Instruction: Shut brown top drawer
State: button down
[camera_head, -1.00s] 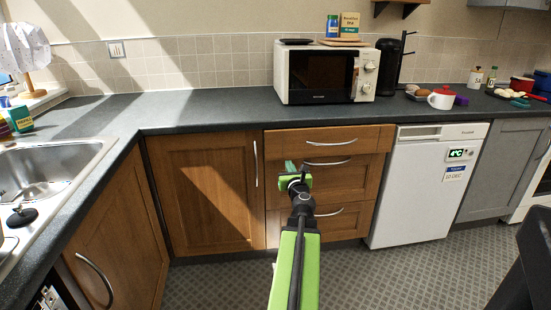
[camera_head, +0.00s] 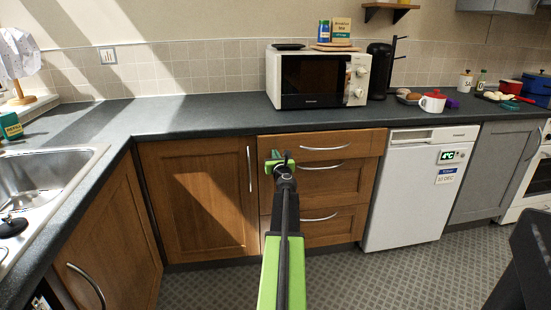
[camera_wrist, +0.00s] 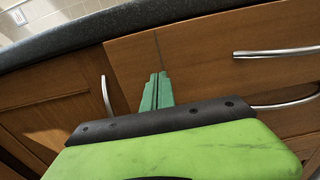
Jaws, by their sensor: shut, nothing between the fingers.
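The brown top drawer (camera_head: 350,140) is under the counter and has a silver bar handle (camera_head: 324,149). Its front juts out a little past the drawers below, so it stands slightly open. In the wrist view the drawer front (camera_wrist: 210,50) fills the upper middle, with its handle (camera_wrist: 277,53) at right. My gripper (camera_head: 278,156) is in front of the left end of the drawer, left of the handle. Its green fingers are shut and empty, and they also show in the wrist view (camera_wrist: 158,78), pointing at the drawer front. I cannot tell whether they touch it.
Two more brown drawers (camera_head: 345,205) lie below. A brown cupboard door (camera_head: 195,200) is to the left, and a white appliance (camera_head: 415,190) is to the right. The dark countertop (camera_head: 200,112) carries a microwave (camera_head: 272,75). The patterned floor (camera_head: 400,275) in front is clear.

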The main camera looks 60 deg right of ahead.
jog(key=x, duration=0.4)
jog(key=shift+w+d, duration=0.1)
jog(key=shift+d, duration=0.1)
jog(key=shift+r, duration=0.15)
jog(key=shift+w+d, duration=0.1)
jog(key=v, duration=1.5)
